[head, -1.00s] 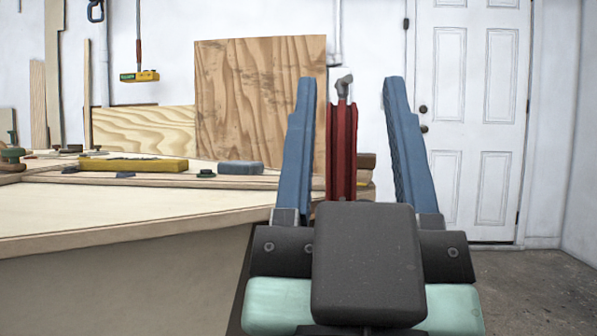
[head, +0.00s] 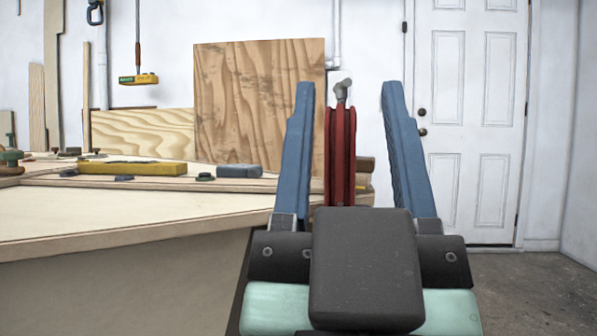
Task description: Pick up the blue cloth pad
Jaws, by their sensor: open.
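A blue-grey pad (head: 239,170), the only thing here that looks like the blue cloth pad, lies flat on the right part of the plywood surface (head: 110,214). Its cloth texture is too small to make out. My gripper (head: 346,88) is open, its two blue fingers pointing up in the picture with a wide gap between them. The gripper is to the right of the pad in the picture, apart from it, and nothing is held. The pad is not hidden by the fingers.
A yellow tool (head: 132,168) lies left of the pad, with small dark pieces (head: 205,177) near it. A plywood sheet (head: 260,110) stands behind. A red reel-like object (head: 340,155) shows between my fingers. A white door (head: 470,120) is at right.

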